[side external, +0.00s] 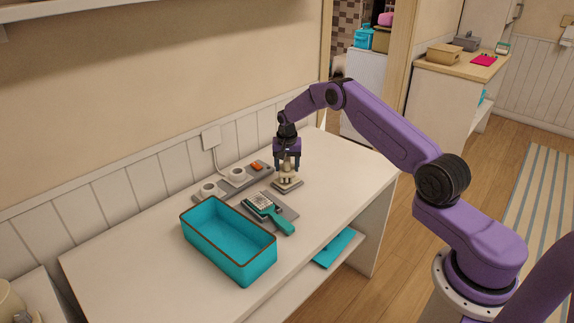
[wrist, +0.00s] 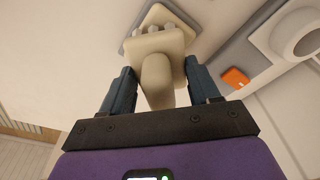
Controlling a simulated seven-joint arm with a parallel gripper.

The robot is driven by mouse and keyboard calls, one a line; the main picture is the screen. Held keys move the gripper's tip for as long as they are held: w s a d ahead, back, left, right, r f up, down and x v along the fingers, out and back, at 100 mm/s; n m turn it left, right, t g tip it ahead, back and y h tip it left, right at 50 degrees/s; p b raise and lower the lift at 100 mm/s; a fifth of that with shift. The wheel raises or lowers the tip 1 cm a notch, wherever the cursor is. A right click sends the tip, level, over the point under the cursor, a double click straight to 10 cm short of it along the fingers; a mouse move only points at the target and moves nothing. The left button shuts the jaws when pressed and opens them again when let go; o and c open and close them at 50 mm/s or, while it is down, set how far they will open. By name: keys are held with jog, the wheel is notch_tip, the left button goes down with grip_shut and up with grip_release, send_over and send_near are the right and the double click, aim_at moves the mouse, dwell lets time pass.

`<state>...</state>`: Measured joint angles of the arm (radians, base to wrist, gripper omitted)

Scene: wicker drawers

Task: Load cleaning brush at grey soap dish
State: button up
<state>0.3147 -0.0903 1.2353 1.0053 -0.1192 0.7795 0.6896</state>
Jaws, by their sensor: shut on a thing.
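My gripper (side external: 287,166) points down over the back right part of the white table, its fingers closed around the upright handle of a cream cleaning brush (side external: 287,175). In the wrist view the brush handle (wrist: 157,80) stands between my two dark fingers (wrist: 160,95), with a wider block with pale knobs beyond it. The brush is at a small grey soap dish (side external: 291,187), directly below my gripper. A beige-grey edge of the dish also shows at the top of the wrist view (wrist: 183,12). Whether the brush touches the dish cannot be told.
An open teal bin (side external: 238,262) stands nearer the front left. Behind, a grey strip (side external: 225,187) holds two white cups and an orange item (side external: 256,166). The table's right side is clear.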

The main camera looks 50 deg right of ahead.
jog(key=shift+f, duration=0.45)
dwell(0.9)
jog(key=shift+r, duration=3.5)
jog(key=shift+a, duration=0.1)
jog(key=shift+s+a+r, duration=0.1)
jog(key=shift+a+r, duration=0.1)
jog(key=shift+r, duration=0.1)
jog(key=s+a+r+n, duration=0.4)
jog(key=s+a, duration=0.4)
jog(key=s, duration=0.3)
jog(key=s+a+r+n+y, duration=0.1)
jog(key=s+a+r+n, duration=0.4)
jog(key=s+a, duration=0.4)
jog(key=shift+s+r+n+t, duration=0.3)
jog(key=shift+s+r, duration=0.4)
jog(key=shift+s, duration=0.5)
